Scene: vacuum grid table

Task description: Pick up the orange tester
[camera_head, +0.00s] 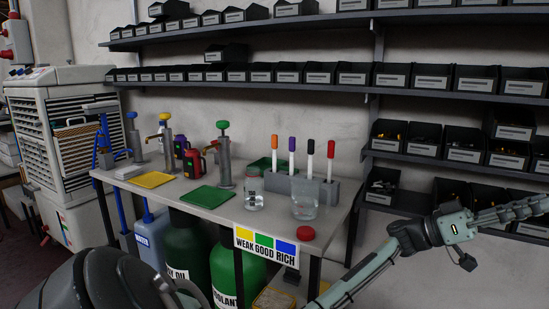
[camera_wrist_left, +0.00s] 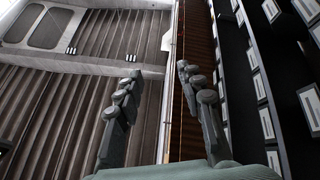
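The orange tester (camera_head: 275,148) has an orange cap and a white body. It stands upright in a grey holder (camera_head: 300,186) on the table, at the left end of a row with purple-, black- and red-capped testers. My left gripper (camera_wrist_left: 160,80) shows in the left wrist view with its two fingers apart and nothing between them; I cannot make it out in the head view. My right gripper (camera_head: 502,214) is at the right of the head view, pointing right, away from the testers. Its fingers overlap in the picture, so their opening is unclear.
On the table (camera_head: 330,215) are a glass jar (camera_head: 254,192), a clear beaker (camera_head: 305,207), a red lid (camera_head: 306,233), pumps, and yellow (camera_head: 150,180) and green (camera_head: 206,196) mats. Drums stand beneath. Shelves of black bins (camera_head: 430,78) line the wall behind.

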